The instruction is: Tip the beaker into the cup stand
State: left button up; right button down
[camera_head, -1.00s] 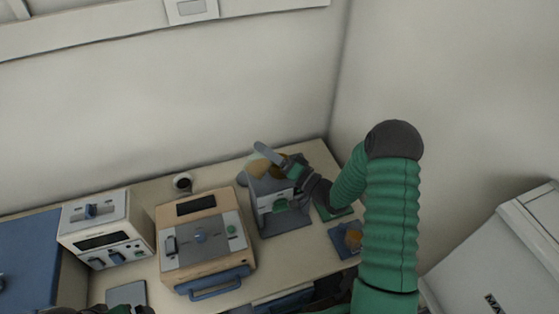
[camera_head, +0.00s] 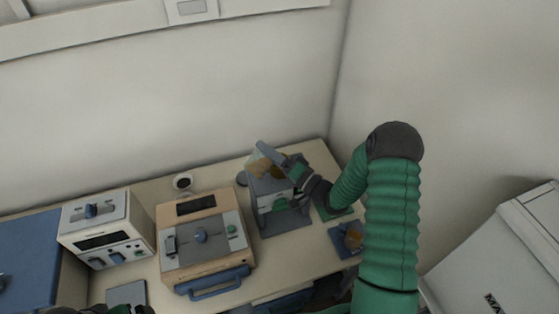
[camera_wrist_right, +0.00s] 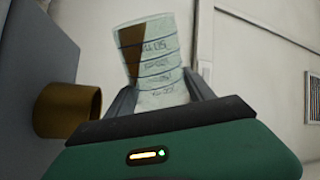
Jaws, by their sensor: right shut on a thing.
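My right gripper (camera_head: 275,160) is above the back of the grey cup stand (camera_head: 288,222). It is shut on the beaker, a clear marked vessel (camera_wrist_right: 158,75) with brown contents collected along its upper left side. The beaker is tilted and also shows small behind the fingers in the head view (camera_head: 256,167). In the wrist view a brass-coloured cup (camera_wrist_right: 72,108) lies to the left of the beaker, against a grey surface, apart from it. No pouring stream can be made out. My left gripper (camera_head: 122,309) barely shows at the bottom edge; its fingers are hidden.
A beige furnace (camera_head: 203,240) with a blue handle stands left of the stand, and a white instrument (camera_head: 104,228) further left. A blue tray (camera_head: 340,240) with an orange-brown item lies right. The walls are close behind and right.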

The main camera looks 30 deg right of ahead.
jog(key=shift+d+f+m, duration=0.15)
jog(key=shift+m, duration=0.25)
jog(key=shift+w+d+f+m, duration=0.1)
jog(key=shift+d+f+m, duration=0.1)
jog(key=shift+m, duration=0.2)
dwell(0.4)
jog(key=shift+d+f+m+h, duration=0.2)
jog(key=shift+m+h, duration=0.1)
jog(key=shift+m, duration=0.2)
jog(key=shift+w+d+f+m+t, duration=0.15)
jog(key=shift+f+m+t, duration=0.15)
jog(key=shift+m, duration=0.2)
jog(key=shift+r, duration=0.1)
